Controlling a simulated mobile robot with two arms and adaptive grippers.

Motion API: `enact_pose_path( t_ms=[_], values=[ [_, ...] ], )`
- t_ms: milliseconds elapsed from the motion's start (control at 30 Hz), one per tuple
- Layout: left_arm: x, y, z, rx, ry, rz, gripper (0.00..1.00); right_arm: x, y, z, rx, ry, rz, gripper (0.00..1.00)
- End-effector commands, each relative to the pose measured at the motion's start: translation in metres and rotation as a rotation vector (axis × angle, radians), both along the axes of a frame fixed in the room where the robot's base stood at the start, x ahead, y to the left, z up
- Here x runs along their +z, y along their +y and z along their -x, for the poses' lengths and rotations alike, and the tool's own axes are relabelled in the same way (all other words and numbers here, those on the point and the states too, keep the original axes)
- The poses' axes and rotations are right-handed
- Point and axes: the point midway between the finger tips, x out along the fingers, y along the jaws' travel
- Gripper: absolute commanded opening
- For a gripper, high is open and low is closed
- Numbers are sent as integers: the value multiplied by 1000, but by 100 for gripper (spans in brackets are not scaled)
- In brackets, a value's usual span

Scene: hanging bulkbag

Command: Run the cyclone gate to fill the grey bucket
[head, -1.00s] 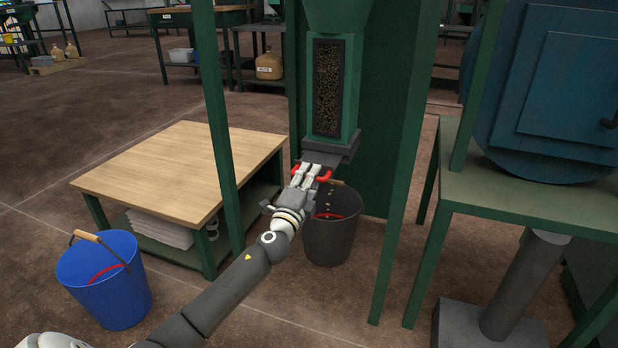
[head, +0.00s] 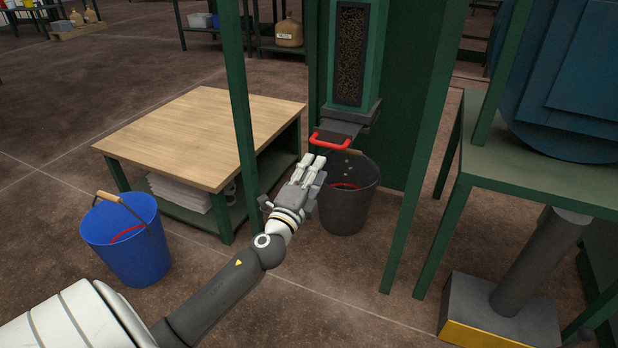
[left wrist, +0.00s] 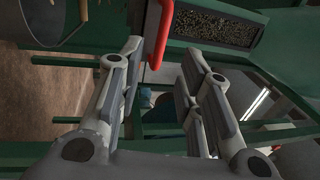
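The cyclone gate is a grey slide plate (head: 340,128) with a red handle (head: 330,142), sticking out under a green column. The grey bucket (head: 343,205) stands upright on the floor below it. Several small tan bits show at its mouth; I cannot tell whether they are falling or lying inside. My left gripper (head: 313,163) is open and empty, just below and in front of the handle, apart from it. In the left wrist view the red handle (left wrist: 160,35) shows beyond the spread fingers (left wrist: 160,65), and part of the bucket (left wrist: 45,22) is at top left. My right gripper is out of view.
A dark window (head: 351,55) in the column shows brown granular material. A green post (head: 240,120) stands left of my gripper. A wood-topped table (head: 195,135) and a blue bucket (head: 125,245) are to the left. A green stand (head: 545,185) is at right.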

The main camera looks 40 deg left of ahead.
Motion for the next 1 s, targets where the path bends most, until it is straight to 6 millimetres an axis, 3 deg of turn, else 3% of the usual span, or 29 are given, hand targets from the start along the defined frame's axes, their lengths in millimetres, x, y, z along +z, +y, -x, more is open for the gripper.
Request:
enact_pose_path(
  t_ms=[100, 300, 1000],
  values=[
    [-3, -4, 13, 0, 1, 1, 33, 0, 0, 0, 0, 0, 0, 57],
    [-5, -5, 22, 0, 0, 0, 33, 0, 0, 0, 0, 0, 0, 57],
    [-5, -6, 22, -1, 0, 0, 33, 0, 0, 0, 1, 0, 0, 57]
  ],
)
